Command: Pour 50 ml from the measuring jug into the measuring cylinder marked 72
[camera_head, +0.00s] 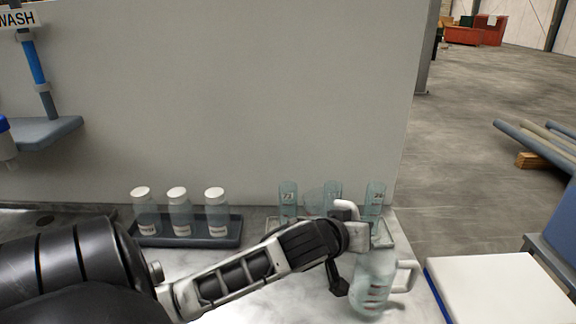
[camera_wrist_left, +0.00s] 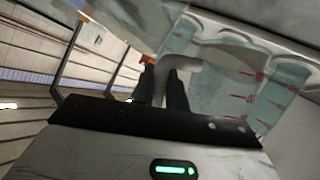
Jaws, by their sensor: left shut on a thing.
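My left gripper (camera_head: 354,228) is shut on the pale handle (camera_head: 346,206) of a clear measuring jug (camera_head: 315,199). In the left wrist view the handle (camera_wrist_left: 168,66) sits between the dark fingers (camera_wrist_left: 165,86). The held jug looks tilted, in front of the rear cylinders; its lower part is hidden by my gripper. I cannot tell whether liquid flows. Behind stand a cylinder marked 73 (camera_head: 288,194), a middle cylinder (camera_head: 334,188) whose mark is hard to read, and a right cylinder (camera_head: 375,189) that seems marked 26. My right gripper is not in view.
A second clear jug (camera_head: 375,272) with red marks and a right-side handle stands upright near the table's right edge. Several white-capped jars (camera_head: 180,212) stand in a dark tray (camera_head: 190,241) at left. A grey panel (camera_head: 240,100) rises behind. A white-topped surface (camera_head: 495,288) lies right.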

